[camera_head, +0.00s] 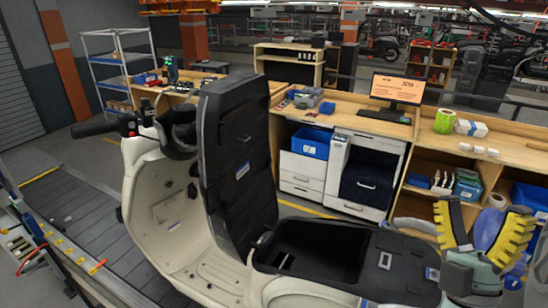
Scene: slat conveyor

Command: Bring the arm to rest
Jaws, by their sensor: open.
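My gripper (482,222) is at the lower right, with its two yellow toothed fingers pointing up and spread wide apart. Part of my arm shows at the right edge, and the rest is out of view.
The scooter stands by a slat conveyor (62,215), with a tall black panel (238,150) upright over its open storage bay (318,245). A wooden bench (345,110) behind carries a monitor (397,88) and a green roll (444,120). Blue bins (310,142) sit below.

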